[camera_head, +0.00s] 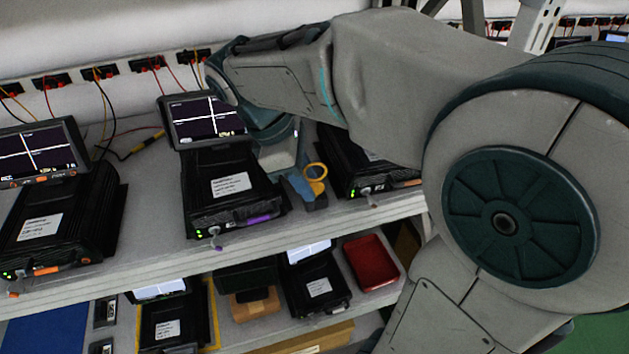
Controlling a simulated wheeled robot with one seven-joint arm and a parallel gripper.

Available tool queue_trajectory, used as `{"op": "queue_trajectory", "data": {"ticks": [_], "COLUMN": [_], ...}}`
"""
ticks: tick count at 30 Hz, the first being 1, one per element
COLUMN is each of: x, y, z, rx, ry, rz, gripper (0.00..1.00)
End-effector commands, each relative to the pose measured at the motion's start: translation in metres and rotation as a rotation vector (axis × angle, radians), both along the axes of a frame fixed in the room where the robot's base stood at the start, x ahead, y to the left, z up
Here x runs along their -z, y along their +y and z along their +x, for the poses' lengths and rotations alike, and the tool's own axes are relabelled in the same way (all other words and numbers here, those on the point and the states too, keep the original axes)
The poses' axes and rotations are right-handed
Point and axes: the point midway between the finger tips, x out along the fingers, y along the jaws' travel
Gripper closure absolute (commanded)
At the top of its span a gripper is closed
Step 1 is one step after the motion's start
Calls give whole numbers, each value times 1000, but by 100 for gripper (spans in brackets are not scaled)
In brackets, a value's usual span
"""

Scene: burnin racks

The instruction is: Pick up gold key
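A gold ring-shaped piece (315,171), which looks like the bow of the gold key, shows on the upper shelf between two black units. My gripper (307,189) reaches down from above, with its blue fingers right at the gold ring. The ring overlaps the fingers in this view. I cannot tell whether the fingers are closed on it or only beside it. The rest of the key is hidden or too small to make out.
A black unit with a tilted screen (232,186) stands close left of my gripper, another black unit (375,180) close right. A further unit (60,225) stands far left. Cables hang from wall sockets behind. The lower shelf holds a red tray (371,262) and more units.

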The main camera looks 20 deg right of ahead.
Motion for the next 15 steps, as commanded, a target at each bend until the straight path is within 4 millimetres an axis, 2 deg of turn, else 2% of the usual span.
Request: {"op": "queue_trajectory", "data": {"ticks": [1, 4, 15], "x": [0, 0, -1], "y": [0, 0, 0], "z": [0, 0, 0], "rx": [1, 1, 1], "ry": [0, 0, 0], "rz": [0, 0, 0], "gripper": [73, 100, 100]}}
